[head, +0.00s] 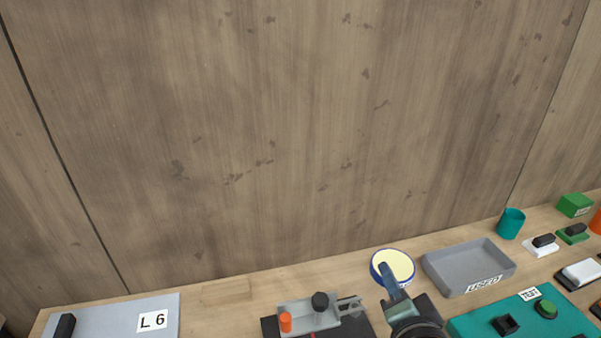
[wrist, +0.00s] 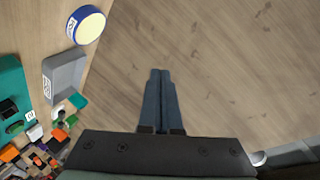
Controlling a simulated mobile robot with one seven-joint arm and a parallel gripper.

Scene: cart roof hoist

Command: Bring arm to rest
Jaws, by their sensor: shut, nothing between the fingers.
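My gripper (head: 384,268) is low in the head view, above the workbench (head: 230,294) and in front of a round blue tin with a cream top (head: 399,261). In the wrist view my gripper (wrist: 160,72) has its two dark fingers together with nothing between them. They stand against the wooden wall (wrist: 220,60), clear of the objects. The blue tin (wrist: 86,25) is at upper left there, apart from the fingers.
A grey tray marked USED (head: 468,264) and a teal cup (head: 510,223) stand at right. A teal TEST box (head: 475,325) is in front. A grey fixture with an orange knob (head: 300,314) is left of my arm. A grey L6 plate (head: 110,318) lies at far left.

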